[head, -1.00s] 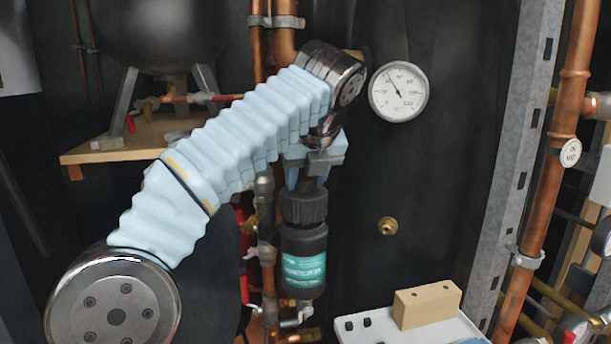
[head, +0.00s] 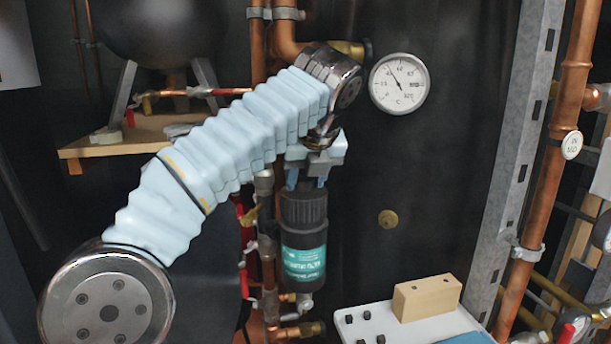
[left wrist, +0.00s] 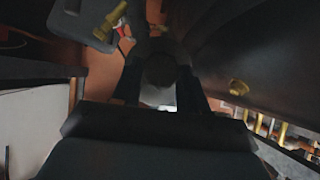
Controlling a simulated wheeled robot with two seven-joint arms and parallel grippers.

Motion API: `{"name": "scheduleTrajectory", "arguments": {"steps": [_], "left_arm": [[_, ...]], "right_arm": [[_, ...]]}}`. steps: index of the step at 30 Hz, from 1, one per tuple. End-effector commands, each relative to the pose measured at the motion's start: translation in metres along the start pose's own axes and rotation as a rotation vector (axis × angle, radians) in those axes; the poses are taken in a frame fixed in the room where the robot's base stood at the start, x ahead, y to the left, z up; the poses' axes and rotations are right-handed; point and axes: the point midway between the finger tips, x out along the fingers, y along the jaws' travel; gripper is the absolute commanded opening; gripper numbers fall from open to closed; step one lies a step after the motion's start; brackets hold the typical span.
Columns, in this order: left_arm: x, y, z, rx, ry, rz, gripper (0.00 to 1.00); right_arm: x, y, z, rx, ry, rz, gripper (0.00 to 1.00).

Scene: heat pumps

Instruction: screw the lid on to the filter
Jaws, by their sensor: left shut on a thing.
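The filter (head: 303,255) is a dark upright cylinder with a teal label, mounted on the pipework in the middle of the head view. Its black ribbed lid (head: 303,208) sits on top of it, in line with it; I cannot tell how tightly it is seated. My left gripper (head: 306,184) points down from above, shut on the top of the lid. In the left wrist view the lid (left wrist: 159,70) shows dark and round between the fingers, and hides most of the filter. My right gripper is in neither view.
A dial gauge (head: 399,83) is on the dark panel to the right. A white tray (head: 380,325) with a wooden block (head: 427,298) and small black pieces is at the lower right. Copper pipes (head: 268,285) run close beside the filter. A metal upright (head: 515,170) stands farther right.

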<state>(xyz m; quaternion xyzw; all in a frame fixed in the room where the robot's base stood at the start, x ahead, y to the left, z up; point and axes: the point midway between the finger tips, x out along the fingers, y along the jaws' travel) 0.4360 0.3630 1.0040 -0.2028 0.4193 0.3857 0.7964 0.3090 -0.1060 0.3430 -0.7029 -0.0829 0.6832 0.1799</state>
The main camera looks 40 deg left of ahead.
Motion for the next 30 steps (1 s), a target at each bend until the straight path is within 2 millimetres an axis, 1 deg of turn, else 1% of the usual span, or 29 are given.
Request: {"name": "scheduleTrajectory", "arguments": {"steps": [12,30], "left_arm": [[0.0000,0.0004,-0.0002,-0.001,0.000,0.000,0.07],[0.0035,0.0002,-0.0023,-0.001,0.000,-0.001,0.07]], "right_arm": [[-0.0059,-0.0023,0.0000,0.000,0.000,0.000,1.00],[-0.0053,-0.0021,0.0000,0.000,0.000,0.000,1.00]]}}
